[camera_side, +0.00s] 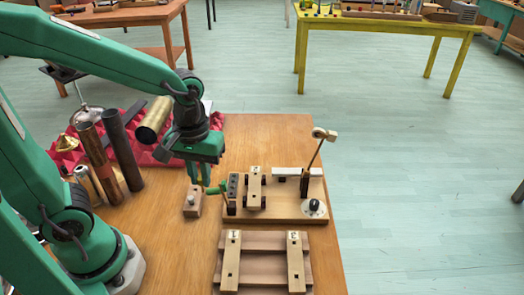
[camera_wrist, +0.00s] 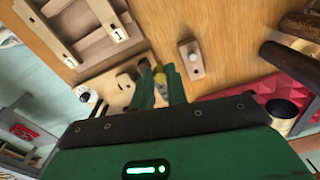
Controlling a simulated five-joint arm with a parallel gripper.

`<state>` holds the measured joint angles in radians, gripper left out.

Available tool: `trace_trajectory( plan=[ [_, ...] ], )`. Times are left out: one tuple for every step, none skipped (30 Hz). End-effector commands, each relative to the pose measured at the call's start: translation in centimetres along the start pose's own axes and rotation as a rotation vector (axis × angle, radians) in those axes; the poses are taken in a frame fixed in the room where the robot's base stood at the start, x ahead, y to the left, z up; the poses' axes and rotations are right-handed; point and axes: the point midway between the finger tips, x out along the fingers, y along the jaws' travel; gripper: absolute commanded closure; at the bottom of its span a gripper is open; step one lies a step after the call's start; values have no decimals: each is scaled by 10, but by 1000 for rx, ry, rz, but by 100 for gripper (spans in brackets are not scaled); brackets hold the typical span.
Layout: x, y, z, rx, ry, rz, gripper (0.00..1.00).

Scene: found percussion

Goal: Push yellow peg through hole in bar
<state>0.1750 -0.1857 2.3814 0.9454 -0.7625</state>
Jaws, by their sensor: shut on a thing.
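My gripper (camera_side: 205,184) is low over the table, just left of the wooden board. In the wrist view, its two green fingers (camera_wrist: 161,80) are closed around a small yellow piece, which looks like the yellow peg (camera_wrist: 159,71). The fingers hide most of it. A pale wooden bar (camera_side: 254,188) with holes stands on the board, right of the gripper and apart from it. Bar 1 (camera_wrist: 98,12) also shows in the wrist view. I cannot tell which bar the task means.
A small wooden block (camera_side: 192,205) with a round top piece stands left below the gripper. A dark grey block (camera_side: 232,188) and a tilted mallet (camera_side: 322,134) are on the board (camera_side: 290,213). Several metal tubes (camera_side: 122,150) and a red foam tray (camera_side: 75,150) crowd the left.

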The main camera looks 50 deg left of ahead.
Motion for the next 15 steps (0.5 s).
trace_trajectory(
  plan=[
    [-6, 0, 0, 0, 2, 2, 100],
    [-11, 0, 0, 0, 4, 4, 100],
    [-14, 0, 0, 0, 3, 3, 100],
    [-17, 0, 0, 0, 3, 3, 100],
    [-20, 0, 0, 0, 3, 2, 100],
    [-25, 0, 0, 0, 2, 2, 100],
    [-29, 0, 0, 0, 3, 3, 100],
    [-33, 0, 0, 0, 3, 3, 100],
    [-37, 0, 0, 0, 3, 3, 100],
    [-40, 0, 0, 0, 2, 2, 100],
    [-43, 0, 0, 0, 3, 2, 100],
    [-48, 0, 0, 0, 3, 3, 100],
    [-52, 0, 0, 0, 3, 2, 100],
    [-52, 1, -2, 0, 1, 1, 100],
    [-52, 4, -6, 0, 0, 0, 100]
  ],
)
